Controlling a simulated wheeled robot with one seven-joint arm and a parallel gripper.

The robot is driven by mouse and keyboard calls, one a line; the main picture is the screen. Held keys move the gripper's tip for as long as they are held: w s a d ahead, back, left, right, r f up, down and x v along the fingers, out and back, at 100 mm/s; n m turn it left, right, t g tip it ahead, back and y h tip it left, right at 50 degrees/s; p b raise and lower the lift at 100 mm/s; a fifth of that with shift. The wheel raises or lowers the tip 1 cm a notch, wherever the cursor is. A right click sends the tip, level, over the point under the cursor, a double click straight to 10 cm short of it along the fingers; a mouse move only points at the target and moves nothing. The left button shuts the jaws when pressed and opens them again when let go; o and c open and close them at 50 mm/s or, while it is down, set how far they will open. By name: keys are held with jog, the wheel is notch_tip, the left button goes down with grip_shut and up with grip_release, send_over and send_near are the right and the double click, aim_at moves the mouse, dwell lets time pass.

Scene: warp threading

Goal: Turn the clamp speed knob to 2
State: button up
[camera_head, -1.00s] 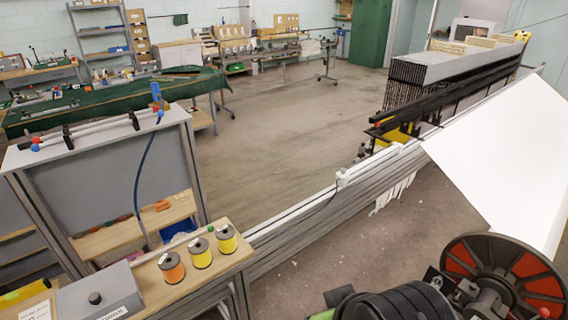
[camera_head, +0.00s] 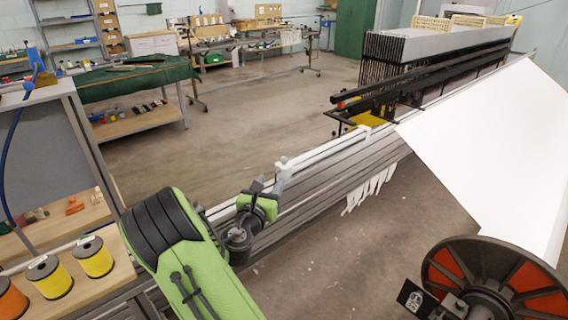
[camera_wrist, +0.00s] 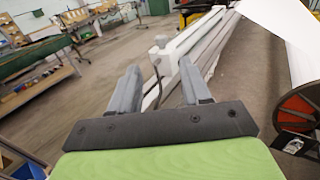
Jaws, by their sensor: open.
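The clamp speed knob is not visible in either current view. My gripper (camera_wrist: 159,68) is open and empty in the wrist view, its two grey fingers apart. It points along the long rail assembly, with a white bar (camera_wrist: 192,38) beyond the fingertips. In the head view my green arm reaches over the rail (camera_head: 310,195), and the white bar (camera_head: 325,151) lies ahead of it.
Yellow spools (camera_head: 94,256) and an orange spool (camera_head: 10,302) stand on the wooden bench at lower left. A large reel (camera_head: 492,285) and a white sheet (camera_head: 490,150) are at right. A green-covered table (camera_head: 130,83) stands behind. Open floor (camera_head: 250,110) lies between.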

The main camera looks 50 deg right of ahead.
aim_at(284, 160)
jog(key=p+x, duration=0.1)
jog(key=x, duration=1.2)
jog(key=shift+w+d+r, duration=0.1)
jog(key=shift+d, duration=0.2)
grip_shut()
jog(key=shift+p, duration=0.35)
jog(key=shift+t+p, duration=0.3)
jog(key=shift+p, duration=0.1)
